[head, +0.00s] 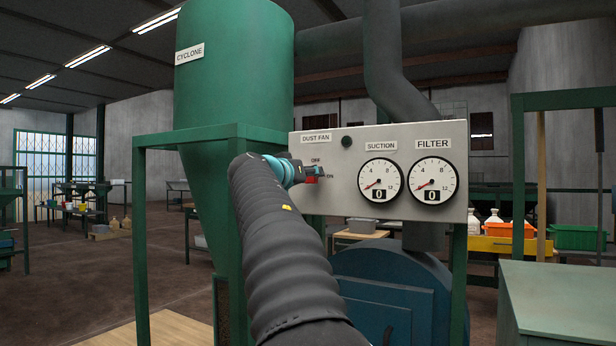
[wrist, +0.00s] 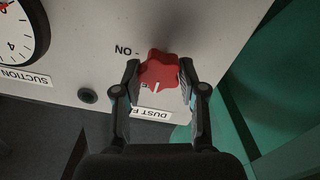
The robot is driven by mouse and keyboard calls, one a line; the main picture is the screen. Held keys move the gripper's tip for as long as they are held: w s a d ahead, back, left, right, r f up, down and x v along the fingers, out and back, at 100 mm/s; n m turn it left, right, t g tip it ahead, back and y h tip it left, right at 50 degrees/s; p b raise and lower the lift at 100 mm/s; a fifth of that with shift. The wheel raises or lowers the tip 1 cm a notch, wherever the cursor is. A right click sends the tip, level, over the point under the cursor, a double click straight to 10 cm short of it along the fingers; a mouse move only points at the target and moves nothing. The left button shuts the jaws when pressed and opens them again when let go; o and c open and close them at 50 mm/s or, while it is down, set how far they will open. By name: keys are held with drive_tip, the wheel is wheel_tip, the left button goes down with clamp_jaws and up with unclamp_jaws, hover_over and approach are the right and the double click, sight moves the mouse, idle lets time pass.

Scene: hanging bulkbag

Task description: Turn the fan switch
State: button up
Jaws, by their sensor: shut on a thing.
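The fan switch is a red lobed knob (wrist: 158,70) on a pale grey panel (head: 338,190) labelled DUST FAN. In the wrist view my gripper (wrist: 158,78) has a finger on each side of the knob and is shut on it. A white mark shows on the knob, and the ON label (wrist: 124,50) is beside it. In the head view my gripper (head: 306,172) reaches the panel's left part. There the red knob (head: 311,180) shows only partly, near the OFF and ON labels. The suction gauge (head: 380,182) and filter gauge (head: 432,181) both read 0.
A green cyclone (head: 235,75) stands behind the panel at left, within a green frame (head: 141,230). A small dark round button (head: 346,142) is on the panel right of the DUST FAN label. A green bench (head: 560,290) is at front right.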

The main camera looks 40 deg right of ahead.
drive_tip(key=shift+f+b, duration=0.1)
drive_tip(key=shift+b, duration=0.25)
drive_tip(key=m+b, duration=0.2)
drive_tip(key=m, duration=0.4)
drive_tip(key=m+b, duration=0.3)
drive_tip(key=m, duration=0.3)
drive_tip(key=m+b, duration=0.3)
drive_tip(key=m, duration=0.2)
drive_tip(key=shift+s+d+m, duration=0.15)
drive_tip(key=shift+s+m, duration=0.15)
drive_tip(key=shift+m, duration=0.1)
drive_tip(key=o, duration=1.1)
drive_tip(key=shift+o, duration=0.2)
